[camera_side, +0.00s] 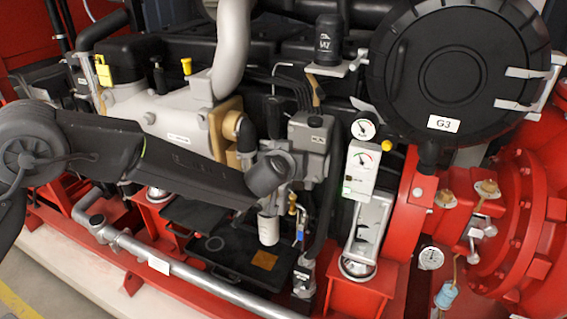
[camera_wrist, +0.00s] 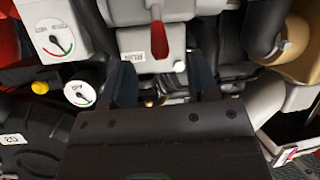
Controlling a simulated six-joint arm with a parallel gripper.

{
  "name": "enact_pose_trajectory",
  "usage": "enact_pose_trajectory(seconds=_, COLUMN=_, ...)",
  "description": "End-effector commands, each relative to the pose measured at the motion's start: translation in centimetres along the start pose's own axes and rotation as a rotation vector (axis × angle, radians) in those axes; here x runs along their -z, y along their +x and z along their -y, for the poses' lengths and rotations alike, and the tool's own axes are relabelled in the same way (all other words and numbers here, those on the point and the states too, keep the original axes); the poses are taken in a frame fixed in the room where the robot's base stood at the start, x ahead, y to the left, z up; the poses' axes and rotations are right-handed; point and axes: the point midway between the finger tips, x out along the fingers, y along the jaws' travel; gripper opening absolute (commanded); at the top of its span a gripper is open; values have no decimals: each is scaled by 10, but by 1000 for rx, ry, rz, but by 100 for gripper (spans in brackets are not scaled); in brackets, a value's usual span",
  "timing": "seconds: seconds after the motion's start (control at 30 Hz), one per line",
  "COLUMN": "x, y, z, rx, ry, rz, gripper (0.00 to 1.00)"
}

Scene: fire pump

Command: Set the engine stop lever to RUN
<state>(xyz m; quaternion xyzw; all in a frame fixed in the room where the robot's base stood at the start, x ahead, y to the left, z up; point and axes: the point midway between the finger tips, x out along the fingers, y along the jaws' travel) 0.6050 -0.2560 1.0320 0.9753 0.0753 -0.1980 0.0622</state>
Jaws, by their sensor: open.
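The red lever (camera_wrist: 157,38) shows at the top middle of the wrist view, on a light grey housing (camera_wrist: 124,12). A small white label with letters (camera_wrist: 132,57), upside down here and hard to read, sits beside it. A small white knob (camera_wrist: 179,67) is just below the lever. My gripper (camera_wrist: 164,76) is open and empty, its dark fingers apart on either side of the knob, with the lever beyond the fingertips and not between them. In the side view my dark arm reaches to the grey housing (camera_side: 311,135). The lever and fingers cannot be made out there.
A white gauge box (camera_side: 360,172), a round gauge (camera_side: 363,129) and a yellow knob (camera_side: 386,147) stand right of the housing. A large black round cover (camera_side: 444,70) marked G3 is farther right. A thick grey pipe (camera_side: 233,45) rises at the left. Free room around the housing is narrow.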

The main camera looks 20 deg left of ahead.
Motion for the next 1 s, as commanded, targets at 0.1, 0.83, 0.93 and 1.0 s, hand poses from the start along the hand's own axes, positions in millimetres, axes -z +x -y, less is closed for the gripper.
enact_pose_trajectory(seconds=0.1, x=1, y=-29, z=-1, rx=-3, ry=0, rz=-1, gripper=55)
enact_pose_trajectory(seconds=0.83, x=-1, y=-71, z=0, rx=2, ry=-5, rz=-2, gripper=47)
enact_pose_trajectory(seconds=0.93, x=-6, y=-66, z=1, rx=21, ry=-47, rz=-24, gripper=37)
enact_pose_trajectory(seconds=1.0, x=-13, y=-60, z=3, rx=46, ry=-117, rz=-62, gripper=31)
